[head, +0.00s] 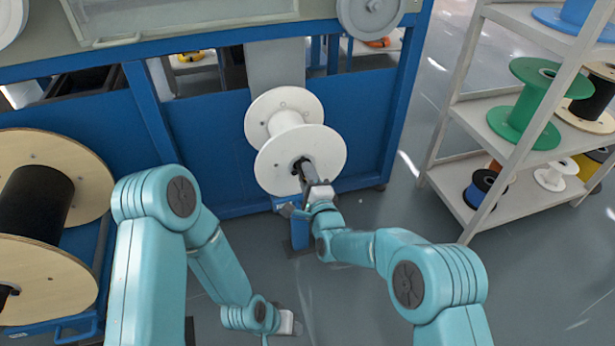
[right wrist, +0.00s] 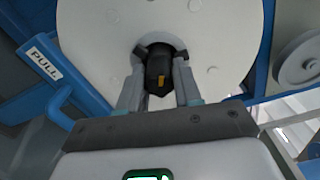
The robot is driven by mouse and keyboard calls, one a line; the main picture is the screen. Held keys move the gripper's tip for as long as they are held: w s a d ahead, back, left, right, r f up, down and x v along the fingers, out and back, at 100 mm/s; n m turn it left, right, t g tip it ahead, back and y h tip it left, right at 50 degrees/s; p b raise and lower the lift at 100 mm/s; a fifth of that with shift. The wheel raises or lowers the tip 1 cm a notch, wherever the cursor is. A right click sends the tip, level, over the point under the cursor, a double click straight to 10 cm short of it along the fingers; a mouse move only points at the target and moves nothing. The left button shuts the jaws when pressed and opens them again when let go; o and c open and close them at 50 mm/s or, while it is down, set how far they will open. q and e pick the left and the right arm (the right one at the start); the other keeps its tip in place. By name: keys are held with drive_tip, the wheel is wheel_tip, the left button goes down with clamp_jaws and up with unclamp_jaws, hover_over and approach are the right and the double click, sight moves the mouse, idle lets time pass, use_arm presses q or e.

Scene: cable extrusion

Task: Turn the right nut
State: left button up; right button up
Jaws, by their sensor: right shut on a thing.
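A white spool (head: 300,150) is mounted on the blue machine in the middle of the head view. The dark nut (right wrist: 160,66) sits at the spool's centre in the right wrist view, with a small yellow mark on it. My right gripper (right wrist: 160,88) has one finger on each side of the nut and is shut on it; in the head view the gripper (head: 307,176) reaches the hub from the front. My left gripper (head: 291,326) hangs low near the floor, away from the spool, and its fingers are not clear.
A blue lever labelled PULL (right wrist: 45,62) is left of the spool in the right wrist view. A large wooden reel (head: 70,160) with black cable stands at the left. A grey shelf (head: 505,195) holding several spools is at the right. Open floor (head: 400,210) lies between machine and shelf.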

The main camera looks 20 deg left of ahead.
drive_tip(key=shift+s+f, duration=0.1)
drive_tip(key=shift+f, duration=0.15)
drive_tip(key=o, duration=1)
drive_tip(key=shift+o, duration=0.2)
drive_tip(key=shift+r, duration=0.15)
drive_tip(key=shift+s+d+r, duration=0.1)
drive_tip(key=shift+s+d, duration=0.1)
use_arm(q)
drive_tip(key=s+r+g+p, duration=0.1)
drive_tip(key=s+r+p, duration=0.3)
drive_tip(key=r+p, duration=0.1)
drive_tip(key=shift+d+r, duration=0.15)
drive_tip(key=shift+d, duration=0.25)
use_arm(e)
drive_tip(key=v, duration=1.5)
drive_tip(key=shift+s+d, duration=0.25)
